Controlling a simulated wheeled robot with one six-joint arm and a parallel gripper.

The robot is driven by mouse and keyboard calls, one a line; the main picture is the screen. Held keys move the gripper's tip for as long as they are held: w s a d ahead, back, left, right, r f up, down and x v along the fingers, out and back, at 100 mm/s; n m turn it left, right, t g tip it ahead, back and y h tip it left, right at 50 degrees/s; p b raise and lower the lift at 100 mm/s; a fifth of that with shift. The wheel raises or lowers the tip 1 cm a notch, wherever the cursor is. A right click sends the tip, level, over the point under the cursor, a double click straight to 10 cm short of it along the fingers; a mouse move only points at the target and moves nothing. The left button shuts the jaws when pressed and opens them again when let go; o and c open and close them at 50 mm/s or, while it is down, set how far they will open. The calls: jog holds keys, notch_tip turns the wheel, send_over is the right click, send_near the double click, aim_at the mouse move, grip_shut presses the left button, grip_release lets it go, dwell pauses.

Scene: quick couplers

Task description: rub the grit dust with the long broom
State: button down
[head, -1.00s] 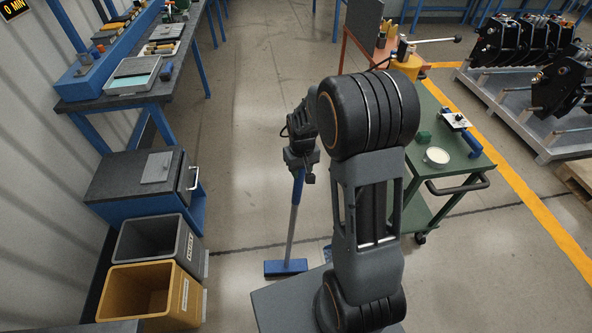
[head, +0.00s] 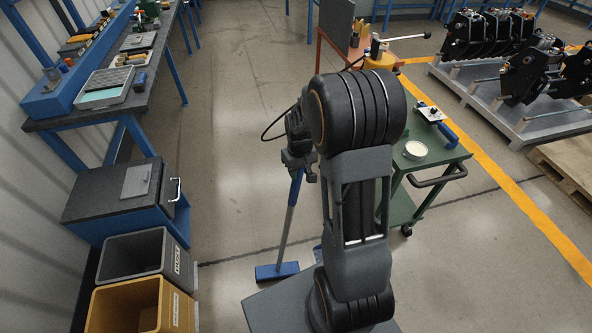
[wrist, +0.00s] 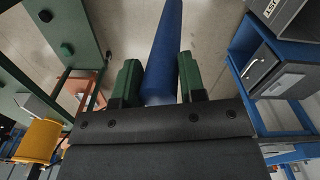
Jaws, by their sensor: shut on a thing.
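The long broom (head: 286,232) has a blue grip, a grey shaft and a flat blue head (head: 277,271). It stands slightly tilted, its head at floor level left of my base. My gripper (head: 298,171) is shut on the blue grip near its top. In the wrist view my gripper (wrist: 160,84) has its two green fingers on either side of the blue broom handle (wrist: 166,40). The broom head is out of the wrist view. I cannot make out any grit dust on the floor in either view.
A grey bin (head: 136,248) and a yellow bin (head: 125,308) stand at the left by a blue cabinet (head: 90,212). A green cart (head: 428,158) with a white bowl (head: 416,149) stands at the right. The floor ahead (head: 235,130) is clear.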

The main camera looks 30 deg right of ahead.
jog(key=shift+s+a+f, duration=0.1)
jog(key=shift+s+a, duration=0.05)
jog(key=shift+s, duration=0.45)
jog(key=shift+s+a+f, duration=0.1)
jog(key=shift+s, duration=0.45)
jog(key=w+a, duration=0.3)
jog(key=a, duration=0.9)
jog(key=shift+a+r, duration=0.3)
jog(key=shift+a, duration=0.05)
dwell(0.5)
jog(key=shift+r+p, duration=2.2)
jog(key=shift+r, duration=0.8)
notch_tip(320, 180, up, 3)
jog(key=shift+p, duration=1.05)
jog(key=shift+w, duration=0.1)
